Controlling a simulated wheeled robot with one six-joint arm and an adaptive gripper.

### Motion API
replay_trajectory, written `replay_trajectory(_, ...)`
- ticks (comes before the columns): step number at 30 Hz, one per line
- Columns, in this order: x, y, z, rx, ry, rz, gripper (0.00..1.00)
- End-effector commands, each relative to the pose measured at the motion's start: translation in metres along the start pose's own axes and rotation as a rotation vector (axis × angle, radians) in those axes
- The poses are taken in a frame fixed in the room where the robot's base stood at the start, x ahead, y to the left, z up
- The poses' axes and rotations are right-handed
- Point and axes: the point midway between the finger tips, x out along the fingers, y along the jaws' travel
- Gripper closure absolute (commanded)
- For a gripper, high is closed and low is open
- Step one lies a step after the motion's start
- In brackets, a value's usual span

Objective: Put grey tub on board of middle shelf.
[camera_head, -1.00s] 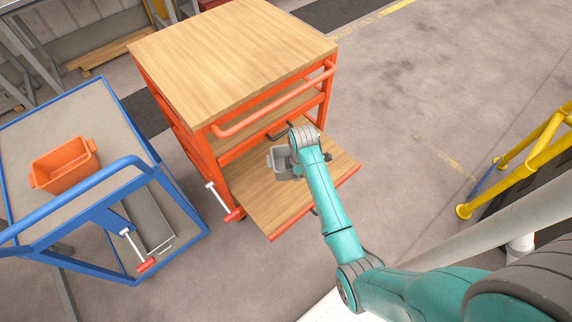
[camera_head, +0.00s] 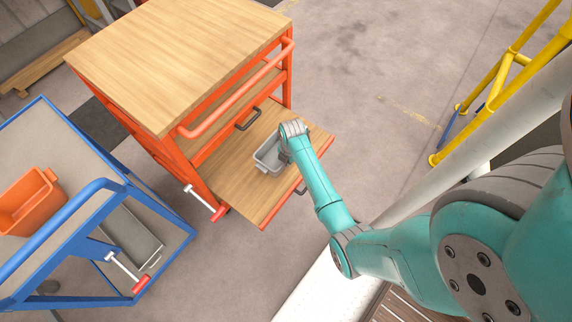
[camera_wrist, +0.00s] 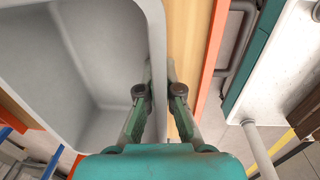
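The grey tub (camera_head: 268,158) is at the pulled-out wooden board (camera_head: 225,180) of the orange cart, over its middle. I cannot tell whether its base touches the board. My gripper (camera_head: 286,158) is at the tub's right side, its fingers mostly hidden in the head view. In the wrist view, the tub (camera_wrist: 75,60) fills the left and looks empty. The fingers (camera_wrist: 160,75) stand on either side of its wall and appear closed on it. Wood with an orange edge shows just right of them.
The orange cart (camera_head: 190,133) has a wooden top (camera_head: 180,50) and a dark handle (camera_head: 247,118) above the board. A blue cart (camera_head: 80,238) with an orange bin (camera_head: 28,203) stands left. Yellow railing (camera_head: 490,95) is at the right. Floor behind is clear.

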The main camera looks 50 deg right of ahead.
Motion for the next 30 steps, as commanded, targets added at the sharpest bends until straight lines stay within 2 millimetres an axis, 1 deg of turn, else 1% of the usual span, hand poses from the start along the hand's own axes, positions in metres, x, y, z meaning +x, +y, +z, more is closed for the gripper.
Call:
replay_trajectory(6, 0.028, -0.002, 0.000, 0.000, 0.002, -0.002, 1.00)
replay_trajectory(9, 0.038, -0.003, 0.000, 0.001, 0.001, -0.002, 1.00)
replay_trajectory(12, 0.042, -0.003, 0.000, 0.000, 0.001, -0.001, 1.00)
replay_trajectory(22, 0.044, -0.003, 0.000, 0.001, 0.001, -0.001, 1.00)
replay_trajectory(24, 0.044, -0.003, 0.000, 0.001, 0.000, -0.001, 0.79)
replay_trajectory(25, 0.044, -0.003, 0.000, 0.001, 0.000, -0.001, 0.72)
replay_trajectory(26, 0.044, -0.003, 0.000, 0.001, 0.000, -0.001, 0.69)
replay_trajectory(30, 0.044, -0.003, 0.000, 0.001, 0.000, -0.001, 0.69)
